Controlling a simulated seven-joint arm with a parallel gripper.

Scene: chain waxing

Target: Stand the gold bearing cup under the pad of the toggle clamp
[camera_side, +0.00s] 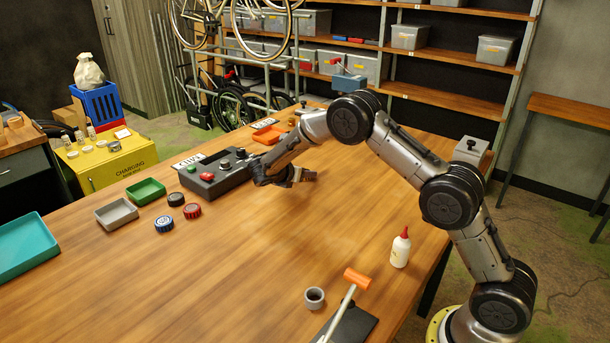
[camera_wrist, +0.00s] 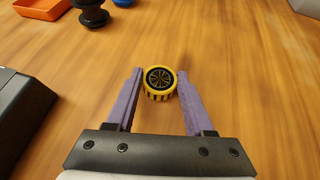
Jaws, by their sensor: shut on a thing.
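The gold bearing cup (camera_wrist: 160,83), a short ribbed yellow ring with a black spoked face, sits between the fingertips of my gripper (camera_wrist: 159,86) in the wrist view. My gripper is shut on it, with one finger at each side. In the side view my gripper (camera_side: 300,177) is over the table beside the dark control box, and the cup cannot be made out there. I cannot pick out the toggle clamp or its pad with certainty in either view.
The dark control box (camera_side: 215,174) with buttons stands left of my gripper. Red (camera_side: 192,210) and blue (camera_side: 164,223) ribbed cups, a black one (camera_side: 176,199) and small trays lie farther left. A glue bottle (camera_side: 400,249), grey ring (camera_side: 314,297) and mallet (camera_side: 357,279) are in front. The middle table is clear.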

